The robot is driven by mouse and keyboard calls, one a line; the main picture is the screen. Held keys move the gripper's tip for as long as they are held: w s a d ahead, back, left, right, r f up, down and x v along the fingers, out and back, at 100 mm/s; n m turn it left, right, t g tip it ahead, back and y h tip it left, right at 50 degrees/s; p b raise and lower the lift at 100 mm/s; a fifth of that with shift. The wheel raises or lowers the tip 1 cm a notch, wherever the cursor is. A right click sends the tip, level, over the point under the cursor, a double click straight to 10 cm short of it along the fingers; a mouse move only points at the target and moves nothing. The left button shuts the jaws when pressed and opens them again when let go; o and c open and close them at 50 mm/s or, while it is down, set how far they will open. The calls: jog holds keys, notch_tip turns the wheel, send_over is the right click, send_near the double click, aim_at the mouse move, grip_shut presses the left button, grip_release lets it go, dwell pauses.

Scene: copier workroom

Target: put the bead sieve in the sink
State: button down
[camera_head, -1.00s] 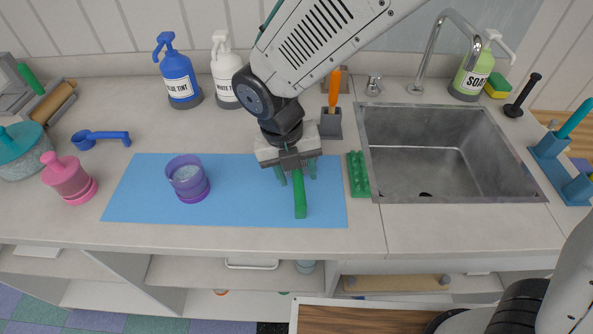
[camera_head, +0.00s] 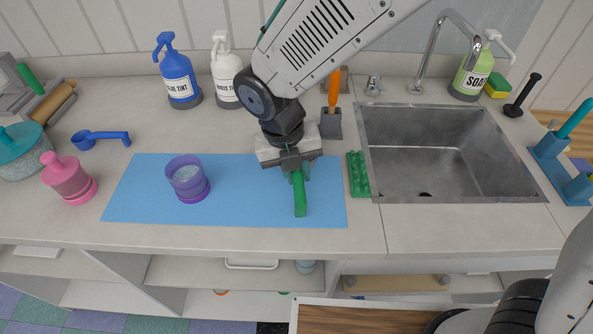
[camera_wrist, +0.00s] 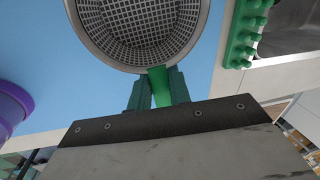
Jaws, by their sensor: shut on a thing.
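The bead sieve has a round metal mesh bowl (camera_wrist: 140,28) and a green handle (camera_head: 300,197). In the head view the handle's end sticks out toward the front edge over the blue mat (camera_head: 240,205); the bowl is hidden behind my gripper and arm. My gripper (camera_head: 294,174) is shut on the handle, low over the mat's right part. In the wrist view the green fingers (camera_wrist: 158,90) press both sides of the handle, with the bowl beyond them. I cannot tell whether the sieve touches the mat. The grey metal sink (camera_head: 430,155) is to the right, its basin empty.
A green studded strip (camera_head: 358,174) lies between mat and sink. An orange-handled tool stands in a grey holder (camera_head: 330,124) behind it. A purple cup (camera_head: 187,178) stands on the mat's left. The faucet (camera_head: 432,50) and soap bottle (camera_head: 472,75) are behind the sink.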

jog(key=shift+r, duration=2.2)
